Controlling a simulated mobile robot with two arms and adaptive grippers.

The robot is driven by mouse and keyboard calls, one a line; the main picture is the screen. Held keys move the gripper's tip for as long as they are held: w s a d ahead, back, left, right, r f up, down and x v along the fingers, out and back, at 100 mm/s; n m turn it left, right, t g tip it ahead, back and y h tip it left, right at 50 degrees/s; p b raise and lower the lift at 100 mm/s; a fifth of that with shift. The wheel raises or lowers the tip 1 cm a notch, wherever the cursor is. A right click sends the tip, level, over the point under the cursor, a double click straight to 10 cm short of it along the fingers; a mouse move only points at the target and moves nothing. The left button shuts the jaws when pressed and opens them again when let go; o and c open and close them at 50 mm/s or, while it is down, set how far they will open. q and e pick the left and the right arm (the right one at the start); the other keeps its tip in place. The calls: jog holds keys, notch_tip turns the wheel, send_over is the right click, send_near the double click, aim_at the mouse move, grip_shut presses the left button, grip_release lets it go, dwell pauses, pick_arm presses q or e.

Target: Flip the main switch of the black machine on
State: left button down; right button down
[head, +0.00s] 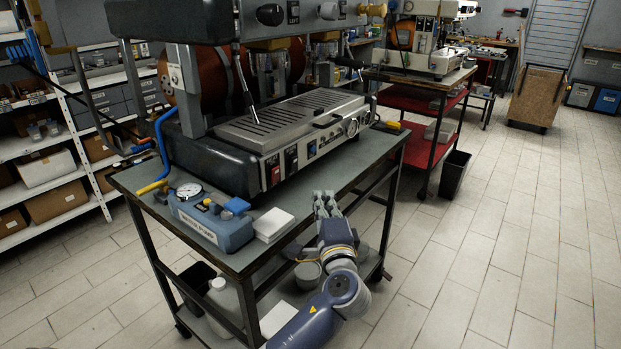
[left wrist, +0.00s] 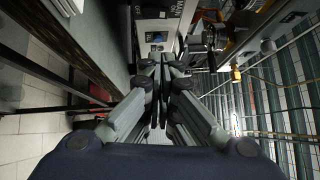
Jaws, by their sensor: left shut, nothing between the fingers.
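The black machine (head: 235,150) stands on a grey-topped cart. Its front panel carries a red switch (head: 276,172), a dark switch (head: 291,159) beside it and a blue part (head: 311,149) further right. Their labels are too small to read in the head view. My left gripper (head: 326,196) is shut and empty, over the cart's front edge, apart from the panel. In the left wrist view the shut fingers (left wrist: 163,65) point toward a pale panel with a dark switch (left wrist: 156,37) and a partly visible "MAIN" label. Which position the switch is in cannot be told. My right gripper is not in view.
A blue-grey pump box (head: 210,218) with a gauge and a white block (head: 273,222) sit on the cart top (head: 350,165), left of my gripper. A round gauge (head: 352,127) is on the machine's right front. Open floor lies to the right.

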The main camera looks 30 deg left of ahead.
aim_at(294, 164)
pick_arm(q)
jog(key=s+a+p+x, duration=0.2)
jog(key=p+x, duration=0.1)
jog(key=x, duration=0.9)
jog(key=shift+w+a, duration=0.3)
jog(key=shift+a+r+n+g+p, duration=0.35)
jog(key=shift+n+g+p, duration=0.15)
jog(key=shift+p, duration=0.65)
